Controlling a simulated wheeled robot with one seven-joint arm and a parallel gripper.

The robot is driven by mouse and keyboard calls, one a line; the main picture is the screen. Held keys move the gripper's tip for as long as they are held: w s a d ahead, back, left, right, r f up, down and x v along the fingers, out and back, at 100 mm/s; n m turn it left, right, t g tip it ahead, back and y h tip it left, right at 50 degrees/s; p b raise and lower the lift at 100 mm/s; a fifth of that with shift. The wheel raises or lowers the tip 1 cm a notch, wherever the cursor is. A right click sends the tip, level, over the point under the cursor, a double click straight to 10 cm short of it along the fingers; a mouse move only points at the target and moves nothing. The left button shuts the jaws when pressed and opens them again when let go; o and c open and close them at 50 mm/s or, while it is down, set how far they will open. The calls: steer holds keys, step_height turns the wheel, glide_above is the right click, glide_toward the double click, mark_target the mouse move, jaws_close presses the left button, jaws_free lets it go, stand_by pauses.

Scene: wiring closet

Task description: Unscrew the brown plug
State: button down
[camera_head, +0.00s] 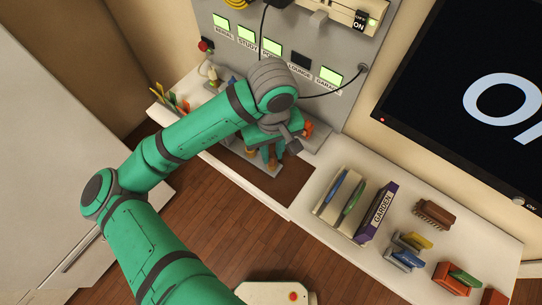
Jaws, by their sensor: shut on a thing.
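My gripper (270,155) points down over a grey fixture (262,166) on the white shelf below the wall panel. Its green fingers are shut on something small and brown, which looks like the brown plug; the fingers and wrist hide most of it. I cannot see how far the plug sits in its seat. Another brown peg-like piece (248,152) shows just left of the fingers. An orange piece (308,127) shows just right of the wrist.
The grey wall panel (350,87) has several lit labelled windows and a dark LOUNGE window (300,61). Black cables hang from it. To the right, the shelf (320,225) holds a rack, a purple GARDEN box (378,211), a brush (434,214) and coloured clips. A screen (470,95) stands at right.

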mark_target(272, 155)
steer(key=shift+r, duration=1)
steer(key=shift+r, duration=2)
